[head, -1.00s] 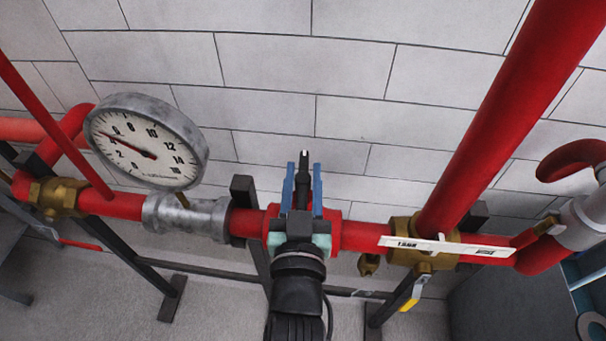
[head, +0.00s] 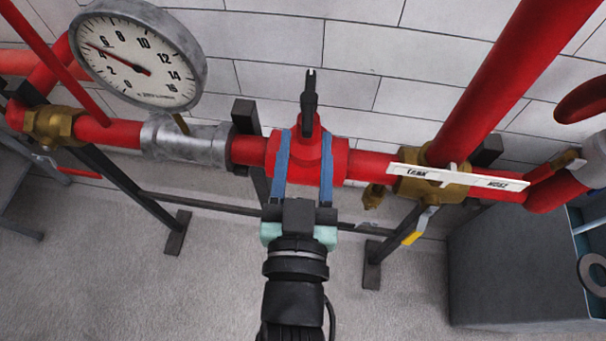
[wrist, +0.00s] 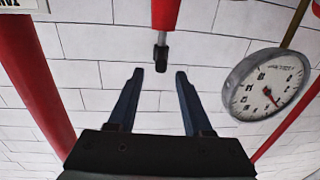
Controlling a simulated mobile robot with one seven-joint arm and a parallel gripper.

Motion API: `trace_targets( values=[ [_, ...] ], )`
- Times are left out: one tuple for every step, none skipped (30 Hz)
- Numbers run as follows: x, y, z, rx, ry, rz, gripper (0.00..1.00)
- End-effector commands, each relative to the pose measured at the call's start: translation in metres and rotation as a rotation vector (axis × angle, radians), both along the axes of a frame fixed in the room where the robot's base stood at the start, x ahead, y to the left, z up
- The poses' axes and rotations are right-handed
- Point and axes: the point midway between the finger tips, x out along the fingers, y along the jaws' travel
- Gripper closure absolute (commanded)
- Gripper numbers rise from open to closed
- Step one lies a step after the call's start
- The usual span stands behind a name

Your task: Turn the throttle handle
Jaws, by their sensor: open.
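The throttle handle (head: 309,97) is a dark lever standing up from a red valve body (head: 300,160) in the middle of the pipe in the head view. In the wrist view, a dark handle end (wrist: 161,55) hangs below a red part, just beyond the fingertips and between their lines. My gripper (head: 306,134) is open, its two blue fingers overlapping the valve body in the head view. Its tips sit lower in the picture than the handle's top. The wrist view shows the spread fingers (wrist: 160,72) with nothing between them. I see no clear contact.
A round pressure gauge (head: 138,55) stands on the pipe to the left. A brass valve (head: 435,183) with a white label plate (head: 458,177) is on the right, near a thick red slanted pipe (head: 500,85). A grey box (head: 520,265) stands lower right.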

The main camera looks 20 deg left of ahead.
Motion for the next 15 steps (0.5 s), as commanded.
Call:
trace_targets(
  values=[
    [-0.008, -0.003, -0.004, -0.002, 0.002, 0.001, 0.50],
    [-0.012, -0.004, -0.003, -0.002, 0.002, 0.001, 0.50],
    [-0.017, -0.006, -0.003, -0.002, 0.002, 0.002, 0.50],
    [-0.020, -0.007, 0.001, -0.002, 0.005, 0.003, 0.50],
    [-0.023, -0.007, 0.002, -0.001, 0.005, 0.003, 0.50],
    [-0.026, -0.009, 0.002, -0.001, 0.005, 0.003, 0.50],
    [-0.028, -0.010, 0.002, -0.001, 0.004, 0.002, 0.50],
    [-0.030, -0.011, 0.001, -0.001, 0.005, 0.002, 0.50],
    [-0.032, -0.012, 0.002, 0.000, 0.003, 0.002, 0.50],
    [-0.033, -0.012, 0.001, 0.000, 0.003, 0.002, 0.50],
    [-0.035, -0.013, 0.001, 0.000, 0.003, 0.002, 0.50],
    [-0.036, -0.013, 0.001, -0.001, 0.002, 0.002, 0.50],
    [-0.037, -0.014, 0.001, 0.000, 0.001, 0.001, 0.50],
    [-0.037, -0.014, 0.001, 0.000, 0.000, 0.001, 0.50],
    [-0.038, -0.014, 0.001, 0.000, 0.000, 0.001, 0.50]
  ],
)
